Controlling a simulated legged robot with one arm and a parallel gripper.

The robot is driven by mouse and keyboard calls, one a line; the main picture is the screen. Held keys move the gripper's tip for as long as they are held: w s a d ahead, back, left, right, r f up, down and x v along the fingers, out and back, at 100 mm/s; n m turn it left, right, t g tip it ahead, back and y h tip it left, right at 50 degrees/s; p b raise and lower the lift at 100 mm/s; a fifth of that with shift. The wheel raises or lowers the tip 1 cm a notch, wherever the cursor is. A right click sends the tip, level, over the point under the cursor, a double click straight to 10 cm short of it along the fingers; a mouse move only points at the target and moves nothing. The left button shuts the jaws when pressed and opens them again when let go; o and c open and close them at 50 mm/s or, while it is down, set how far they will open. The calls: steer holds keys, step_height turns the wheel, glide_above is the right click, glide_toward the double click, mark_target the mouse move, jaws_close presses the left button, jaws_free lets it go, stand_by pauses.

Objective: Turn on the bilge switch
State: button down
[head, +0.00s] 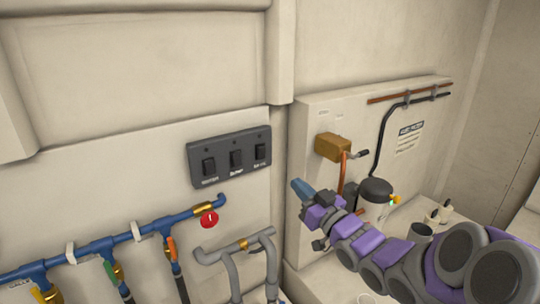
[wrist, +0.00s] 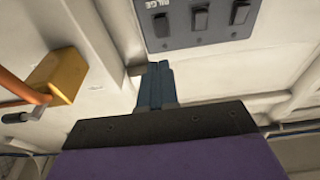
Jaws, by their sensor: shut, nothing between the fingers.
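A dark switch panel (head: 247,146) with three black rocker switches is mounted on the left wall. The panel also shows at the top of the wrist view (wrist: 185,42), upside down and cut off by the frame. The right switch (head: 260,152) appears there as the leftmost one (wrist: 160,24). My gripper (head: 297,185) is shut and empty, right of and slightly lower than the panel in the head view. Its blue fingers (wrist: 155,68) point toward the panel's edge in the wrist view, apparently apart from it.
A brass-coloured box with a lever (head: 332,148) is on the right wall section, near my gripper. A blue pipe with valves (head: 100,247) and a red round handle (head: 209,219) runs below the panel. Grey pipes (head: 236,262) stand low between. The space before the panel looks clear.

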steer(key=shift+a, duration=0.55)
glide_toward(262, 151)
steer(key=x, duration=0.7)
stand_by(0.4)
